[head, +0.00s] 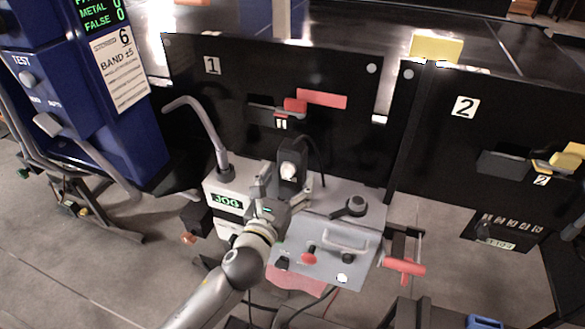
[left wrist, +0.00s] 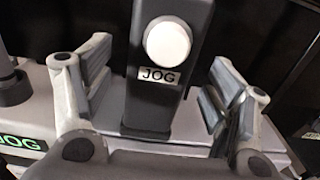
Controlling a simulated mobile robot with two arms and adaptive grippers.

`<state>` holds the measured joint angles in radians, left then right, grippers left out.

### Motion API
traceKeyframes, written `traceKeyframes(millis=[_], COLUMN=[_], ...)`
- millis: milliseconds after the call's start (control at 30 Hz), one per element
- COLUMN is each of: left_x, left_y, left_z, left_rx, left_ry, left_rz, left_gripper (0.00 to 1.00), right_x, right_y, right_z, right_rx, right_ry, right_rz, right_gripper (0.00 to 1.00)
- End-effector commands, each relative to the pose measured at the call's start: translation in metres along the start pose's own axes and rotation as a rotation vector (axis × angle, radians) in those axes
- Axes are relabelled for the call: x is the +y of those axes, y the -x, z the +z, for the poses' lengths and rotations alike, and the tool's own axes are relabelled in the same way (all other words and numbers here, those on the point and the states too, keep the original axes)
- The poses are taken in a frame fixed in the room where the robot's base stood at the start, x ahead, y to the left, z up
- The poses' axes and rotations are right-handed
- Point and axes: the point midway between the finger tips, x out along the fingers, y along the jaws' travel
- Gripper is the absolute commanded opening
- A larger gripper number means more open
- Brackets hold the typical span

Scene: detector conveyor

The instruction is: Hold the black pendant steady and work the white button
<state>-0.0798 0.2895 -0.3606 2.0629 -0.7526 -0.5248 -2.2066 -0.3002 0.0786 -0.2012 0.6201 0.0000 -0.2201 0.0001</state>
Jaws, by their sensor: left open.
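The black pendant (head: 293,153) stands upright on the grey console marked JOG, against the dark panel numbered 1. Its white button (head: 288,170) faces me. In the left wrist view the pendant (left wrist: 155,104) carries a JOG label below the round white button (left wrist: 168,42). My left gripper (head: 272,185) is open in front of the pendant. In the left wrist view its fingers (left wrist: 158,95) stand to the left and right of the pendant, with a gap on each side. My right gripper is not in view.
The console (head: 325,228) has a knob, a handle and a red button (head: 309,258). A red-handled clamp (head: 404,266) sticks out at its right. A curved grey pipe (head: 203,120) rises at the left. A blue cabinet (head: 85,110) stands further left. Panel 2 (head: 435,130) is at the right.

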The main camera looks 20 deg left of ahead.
Motion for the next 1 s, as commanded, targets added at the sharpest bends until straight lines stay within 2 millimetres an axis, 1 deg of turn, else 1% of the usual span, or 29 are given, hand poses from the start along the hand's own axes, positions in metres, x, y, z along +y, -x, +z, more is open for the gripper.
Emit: traceKeyframes(millis=[33, 100, 300, 433, 667, 767, 1000], left_x=[0.0, 0.0, 0.0, 0.0, 0.0, 0.0, 0.0], left_y=[-0.009, -0.019, -0.037, -0.04, -0.041, -0.041, -0.04], left_z=[0.002, 0.002, 0.001, -0.001, -0.001, -0.001, -0.001], left_rx=[-0.001, 0.0, 0.0, 0.002, 0.001, 0.001, 0.001], left_ry=[0.001, 0.003, 0.002, 0.002, 0.002, 0.002, 0.002], left_rz=[0.001, 0.001, 0.001, 0.0, 0.0, 0.0, 0.0], left_gripper=[0.79, 0.79, 0.79, 0.79, 0.79, 0.67, 0.36], right_x=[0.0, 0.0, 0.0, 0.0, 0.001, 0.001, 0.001], right_y=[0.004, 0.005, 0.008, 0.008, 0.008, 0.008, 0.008], right_z=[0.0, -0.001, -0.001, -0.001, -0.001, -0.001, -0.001], right_rx=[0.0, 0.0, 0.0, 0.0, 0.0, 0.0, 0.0], right_ry=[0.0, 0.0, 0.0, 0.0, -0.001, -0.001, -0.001], right_rz=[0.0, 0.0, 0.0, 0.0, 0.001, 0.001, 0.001], right_gripper=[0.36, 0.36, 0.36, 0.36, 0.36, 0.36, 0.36])
